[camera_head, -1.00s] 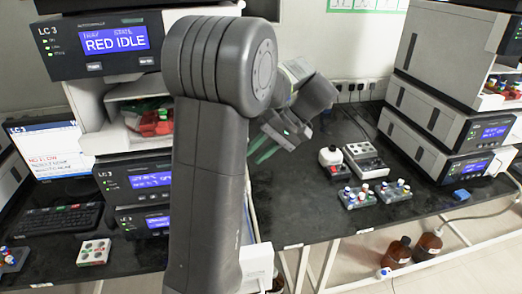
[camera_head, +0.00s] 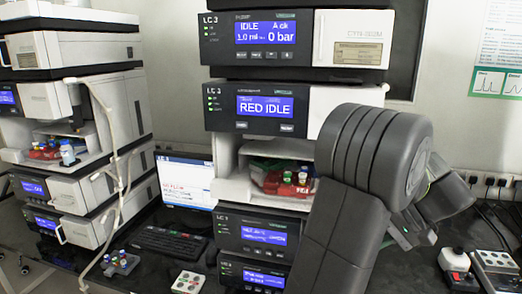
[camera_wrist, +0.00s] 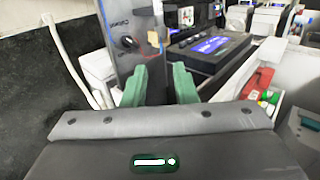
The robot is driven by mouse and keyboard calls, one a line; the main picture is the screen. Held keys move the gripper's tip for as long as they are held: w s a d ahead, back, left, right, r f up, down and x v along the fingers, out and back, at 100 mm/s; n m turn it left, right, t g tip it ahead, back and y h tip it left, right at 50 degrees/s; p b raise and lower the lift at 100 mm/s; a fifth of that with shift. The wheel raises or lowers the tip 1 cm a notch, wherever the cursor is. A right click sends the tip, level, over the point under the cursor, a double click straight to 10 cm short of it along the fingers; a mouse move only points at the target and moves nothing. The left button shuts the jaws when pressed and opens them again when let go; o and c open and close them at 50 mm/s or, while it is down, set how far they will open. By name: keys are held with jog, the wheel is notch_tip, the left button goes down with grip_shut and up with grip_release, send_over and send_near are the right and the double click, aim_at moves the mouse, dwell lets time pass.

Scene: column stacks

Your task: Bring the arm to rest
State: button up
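My gripper (camera_wrist: 161,78) shows in the wrist view with two green fingers standing apart and nothing between them. In the head view my arm rises at the right, in front of the middle LC 3 instrument stack (camera_head: 266,106). My gripper is mostly hidden there behind my arm links, with a little green showing beside them. An open bay in the stack holds a red rack (camera_head: 287,184) with vials.
A monitor (camera_head: 186,181) and keyboard (camera_head: 168,243) stand left of the middle stack. Another instrument stack (camera_head: 80,100) with white tubing is farther left. A small device with a white knob (camera_head: 455,262) sits at the right. Dark bench surface shows around it.

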jog(key=p+x, duration=0.1)
jog(key=x, duration=0.9)
jog(key=shift+w+a+f, duration=0.1)
jog(key=shift+a+f, duration=0.15)
jog(key=shift+a, duration=0.05)
jog(key=b+v, duration=0.2)
jog(key=v, duration=1.2)
jog(key=p+x, duration=0.2)
jog(key=x, duration=1.2)
jog(key=shift+a, duration=0.1)
jog(key=shift+w+r+h+p, duration=0.15)
jog(key=shift+r+h+p, duration=0.15)
jog(key=shift+h+p, duration=0.2)
jog(key=shift+a+r+g+h, duration=0.2)
jog(key=shift+a+g+h, duration=0.1)
jog(key=shift+a+h, duration=0.2)
jog(key=shift+h, duration=0.5)
